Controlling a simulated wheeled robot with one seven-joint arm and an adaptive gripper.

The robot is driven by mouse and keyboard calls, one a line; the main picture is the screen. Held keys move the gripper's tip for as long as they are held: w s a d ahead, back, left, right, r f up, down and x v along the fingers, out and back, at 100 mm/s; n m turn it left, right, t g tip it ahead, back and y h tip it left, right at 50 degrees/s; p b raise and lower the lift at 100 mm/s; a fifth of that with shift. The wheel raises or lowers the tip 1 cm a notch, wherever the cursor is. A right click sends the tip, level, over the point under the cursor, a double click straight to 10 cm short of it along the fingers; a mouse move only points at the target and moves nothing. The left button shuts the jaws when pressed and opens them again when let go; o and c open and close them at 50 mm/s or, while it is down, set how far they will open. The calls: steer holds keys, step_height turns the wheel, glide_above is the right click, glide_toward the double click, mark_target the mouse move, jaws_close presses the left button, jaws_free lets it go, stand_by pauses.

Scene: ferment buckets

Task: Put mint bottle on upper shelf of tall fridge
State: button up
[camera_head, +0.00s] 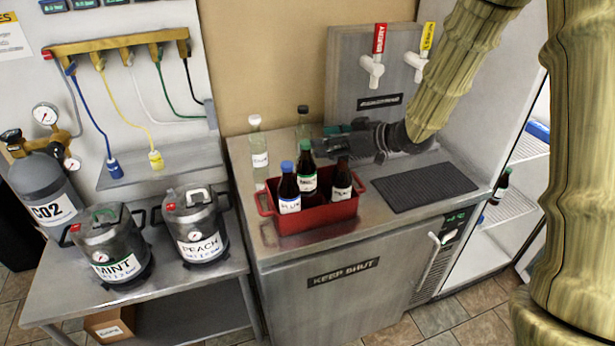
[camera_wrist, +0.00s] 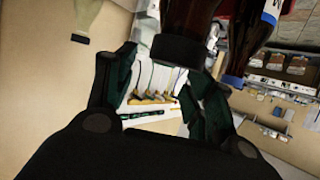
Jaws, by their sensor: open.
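A red crate (camera_head: 290,222) on the counter holds three dark bottles: a blue-capped bottle (camera_head: 288,190), a green-capped bottle (camera_head: 307,180) and a dark-capped bottle (camera_head: 341,183). Their labels are too small to read surely, so I cannot tell which is mint. My gripper (camera_head: 326,143) is open, held sideways just behind the crate's bottles. In the wrist view, a brown bottle's dark cap (camera_wrist: 178,50) shows between my spread fingers; another brown bottle (camera_wrist: 245,38) is to the right. The tall fridge at the right is open, with its upper shelf (camera_head: 528,148) visible.
Two clear bottles stand behind the crate, one pale-capped (camera_head: 258,150), one black-capped (camera_head: 304,122). A dark mat (camera_head: 424,187) lies right of the crate. The tap panel (camera_head: 365,85) rises behind. A green-capped bottle (camera_head: 499,187) stands lower in the fridge. Kegs (camera_head: 118,255) are at left.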

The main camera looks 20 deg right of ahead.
mark_target(309, 143)
steer(key=shift+s+a+p+x, duration=0.15)
steer(key=shift+p+x, duration=0.35)
steer(key=shift+x, duration=0.85)
steer(key=shift+s+a+p+x, duration=0.1)
steer(key=shift+p+x, duration=0.35)
steer(key=shift+x, duration=0.85)
jaws_close()
steer(key=shift+r, duration=0.1)
